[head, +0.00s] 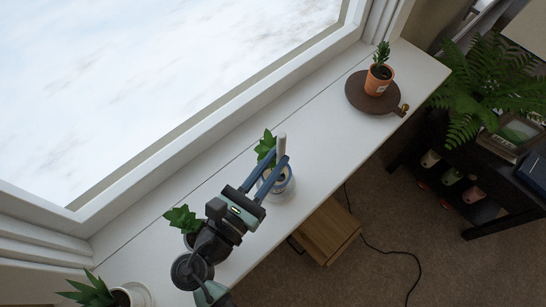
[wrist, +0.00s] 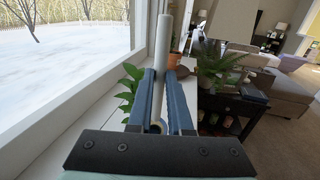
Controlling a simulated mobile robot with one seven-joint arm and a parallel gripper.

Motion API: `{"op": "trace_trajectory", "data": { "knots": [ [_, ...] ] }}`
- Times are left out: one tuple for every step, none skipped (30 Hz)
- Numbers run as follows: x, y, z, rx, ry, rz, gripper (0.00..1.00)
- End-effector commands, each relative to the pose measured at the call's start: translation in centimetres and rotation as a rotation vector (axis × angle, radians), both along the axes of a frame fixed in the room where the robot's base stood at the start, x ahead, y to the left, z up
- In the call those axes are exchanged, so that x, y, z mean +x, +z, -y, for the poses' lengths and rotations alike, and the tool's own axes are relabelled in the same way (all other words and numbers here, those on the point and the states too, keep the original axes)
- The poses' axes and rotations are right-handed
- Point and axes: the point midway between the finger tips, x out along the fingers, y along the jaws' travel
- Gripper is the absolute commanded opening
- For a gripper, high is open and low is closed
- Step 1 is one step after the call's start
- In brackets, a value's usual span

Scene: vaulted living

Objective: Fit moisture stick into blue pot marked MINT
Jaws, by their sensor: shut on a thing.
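The moisture stick (head: 281,145) is a pale grey-white rod, held upright in my gripper (head: 277,161). In the wrist view the stick (wrist: 163,42) rises between the two blue fingers (wrist: 163,82), which are shut on it. A blue and white pot (head: 284,188) with a leafy green plant (head: 266,145) stands on the white sill, directly under the fingers in the head view. Its marking is too small to read. A bit of blue rim shows between the fingers in the wrist view. The stick's lower end is hidden, so I cannot tell whether it touches the pot.
A second leafy plant (head: 182,219) stands close beside my arm, its pot mostly hidden. A terracotta pot (head: 375,86) sits on a round brown board (head: 357,93) farther along the sill (head: 325,128). A spiky plant (head: 92,289) is at lower left. The window runs behind.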

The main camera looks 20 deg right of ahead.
Motion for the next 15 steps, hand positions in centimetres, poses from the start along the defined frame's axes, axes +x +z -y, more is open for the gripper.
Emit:
{"op": "trace_trajectory", "data": {
  "knots": [
    [0.0,-0.7,0.0,0.0,0.0,0.0,0.0],
    [0.0,-0.9,0.0,0.0,0.0,0.0,0.0],
    [0.0,-1.1,0.0,-0.001,0.0,0.001,0.0],
    [0.0,-1.2,0.0,-0.001,0.0,0.001,0.0],
    [0.0,-1.4,0.0,-0.001,0.0,0.001,0.0],
    [0.0,-1.5,0.0,-0.001,0.0,0.001,0.0],
    [0.0,-1.6,0.0,-0.001,0.0,0.001,0.0],
    [0.0,-1.7,0.0,-0.001,0.0,0.001,0.0],
    [0.0,-1.7,0.0,-0.001,0.0,0.001,0.0],
    [0.0,-1.7,0.0,-0.001,0.0,0.001,0.0],
    [0.0,-1.8,0.0,-0.001,0.0,0.001,0.0],
    [0.0,-1.8,0.0,-0.001,0.0,0.001,0.0],
    [0.0,-1.8,0.0,-0.001,0.0,0.001,0.0],
    [0.0,-1.8,0.0,-0.001,0.0,0.001,0.0],
    [0.0,-1.8,0.0,-0.001,0.0,0.001,0.0]
  ]
}}
